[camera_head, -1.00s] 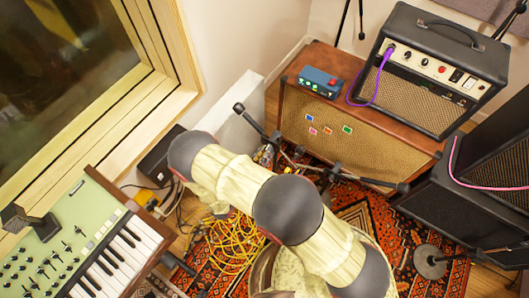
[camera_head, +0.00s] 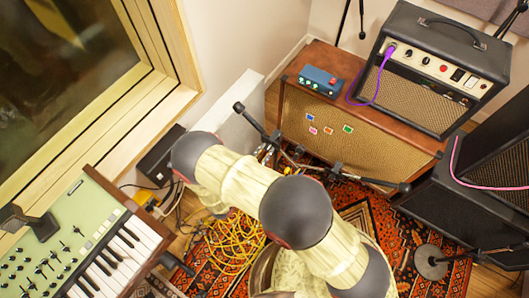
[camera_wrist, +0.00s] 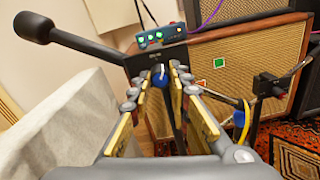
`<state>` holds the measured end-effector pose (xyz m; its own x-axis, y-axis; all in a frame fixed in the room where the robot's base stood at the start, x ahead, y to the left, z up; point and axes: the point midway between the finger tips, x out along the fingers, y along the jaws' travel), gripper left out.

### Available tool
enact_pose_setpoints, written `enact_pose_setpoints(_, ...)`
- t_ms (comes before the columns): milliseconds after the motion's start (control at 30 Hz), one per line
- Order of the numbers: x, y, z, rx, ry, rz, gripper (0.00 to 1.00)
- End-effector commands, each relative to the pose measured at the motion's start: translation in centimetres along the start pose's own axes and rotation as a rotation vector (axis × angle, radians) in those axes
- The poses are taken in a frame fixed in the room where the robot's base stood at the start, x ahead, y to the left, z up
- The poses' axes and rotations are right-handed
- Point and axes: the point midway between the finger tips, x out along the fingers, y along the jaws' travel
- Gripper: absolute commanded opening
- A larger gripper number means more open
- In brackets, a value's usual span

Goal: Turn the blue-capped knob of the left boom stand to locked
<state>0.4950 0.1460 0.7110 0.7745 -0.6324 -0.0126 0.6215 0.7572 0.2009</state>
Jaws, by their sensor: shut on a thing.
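The left boom stand's black boom (camera_wrist: 85,42) crosses the upper left of the wrist view, with a thick cylindrical end at far left. The same boom (camera_head: 256,123) shows in the head view beside my arm. The blue-capped knob (camera_wrist: 160,76) sits at the boom's clamp, with a small pale mark on its cap. My gripper (camera_wrist: 160,82) has its fingers on either side of the knob and is shut on it. In the head view my arm hides the gripper and the knob.
Another boom stand (camera_wrist: 272,85) stands to the right in the wrist view. A blue pedal (camera_head: 321,82) rests on the wooden cabinet (camera_head: 300,118), beside an amplifier (camera_head: 432,75). Yellow cables (camera_head: 233,240) lie on the rug. A green keyboard (camera_head: 75,240) is at lower left.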

Motion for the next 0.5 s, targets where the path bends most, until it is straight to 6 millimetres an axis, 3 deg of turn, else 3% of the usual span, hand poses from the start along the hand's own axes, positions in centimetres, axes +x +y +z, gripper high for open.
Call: enact_pose_setpoints(500,-0.01,0.13,-0.03,0.491,0.012,0.005,0.0)
